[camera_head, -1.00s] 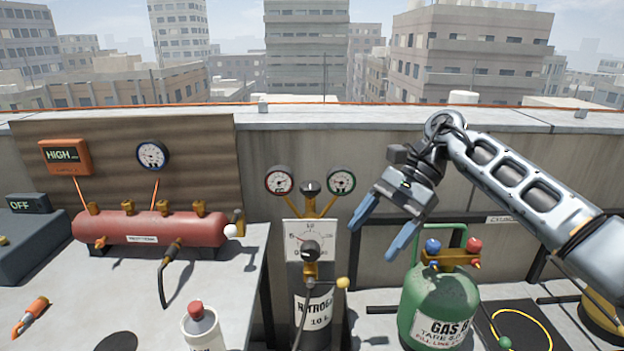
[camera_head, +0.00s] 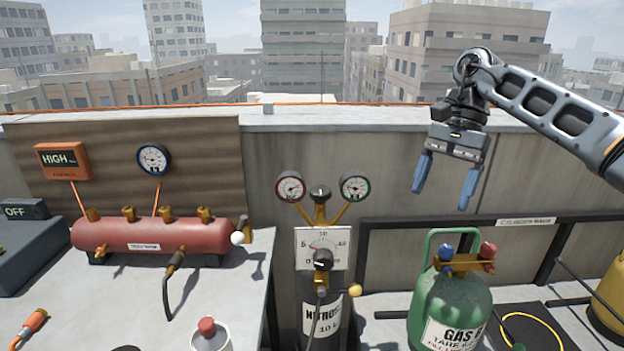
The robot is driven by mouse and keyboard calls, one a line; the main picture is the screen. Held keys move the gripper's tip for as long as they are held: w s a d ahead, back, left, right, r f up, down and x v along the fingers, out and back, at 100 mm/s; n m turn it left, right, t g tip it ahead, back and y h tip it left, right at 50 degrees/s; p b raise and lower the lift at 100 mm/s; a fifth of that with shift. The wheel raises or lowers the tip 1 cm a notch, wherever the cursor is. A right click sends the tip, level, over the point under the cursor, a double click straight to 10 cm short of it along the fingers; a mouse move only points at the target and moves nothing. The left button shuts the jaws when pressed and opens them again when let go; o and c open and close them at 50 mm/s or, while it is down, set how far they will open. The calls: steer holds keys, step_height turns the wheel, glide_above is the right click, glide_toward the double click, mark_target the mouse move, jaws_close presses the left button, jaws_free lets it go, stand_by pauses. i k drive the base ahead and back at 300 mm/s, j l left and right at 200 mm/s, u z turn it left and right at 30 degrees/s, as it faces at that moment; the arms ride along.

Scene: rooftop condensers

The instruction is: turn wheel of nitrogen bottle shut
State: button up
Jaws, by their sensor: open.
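The dark nitrogen bottle (camera_head: 321,318) stands upright behind the worktop's right end, with a white label. A round black knob (camera_head: 323,259) sits on it in front of a white dial plate (camera_head: 306,240). A second black knob (camera_head: 320,192) is above, between a red-rimmed gauge (camera_head: 290,187) and a green-rimmed gauge (camera_head: 355,187). I cannot tell for sure which knob is the bottle's wheel. My gripper (camera_head: 441,198) is open and empty, with blue fingers pointing down. It hangs right of the gauges and above the green gas cylinder, apart from the bottle.
The green gas cylinder (camera_head: 450,306) with blue and red knobs stands right of the bottle. A black cylinder rack (camera_head: 400,224) runs along the parapet. A red manifold (camera_head: 150,235) and a red-capped can (camera_head: 208,338) are on the left worktop. A yellow ball-ended lever (camera_head: 355,290) sticks out beside the bottle.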

mark_target(320, 193)
steer(key=i+j, duration=0.3)
steer(key=j, duration=0.15)
steer(key=i+j, duration=0.3)
steer(key=j, duration=0.15)
